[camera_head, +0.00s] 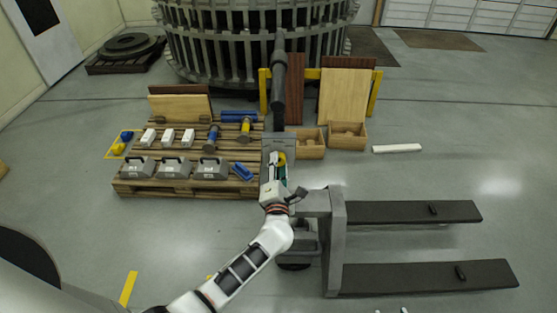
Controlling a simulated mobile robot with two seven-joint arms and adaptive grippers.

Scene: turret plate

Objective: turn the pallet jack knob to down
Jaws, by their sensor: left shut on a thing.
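The pallet jack (337,240) stands right of centre, its two dark forks pointing right. Its dark handle (279,80) rises from the grey head at the left end. My left gripper (281,163) is at this head, at the base of the handle, with small yellow and teal parts showing beside it. It is shut on what looks like the pallet jack knob, which the fingers mostly hide. The knob's setting cannot be read. My right gripper is not clearly in view.
A wooden pallet (130,187) left of the jack carries grey weights (212,168), white blocks and blue and yellow tools. Wooden boxes (347,135) and leaning boards (343,97) stand behind. A white bar (397,149) lies on the floor. Open floor is at the right.

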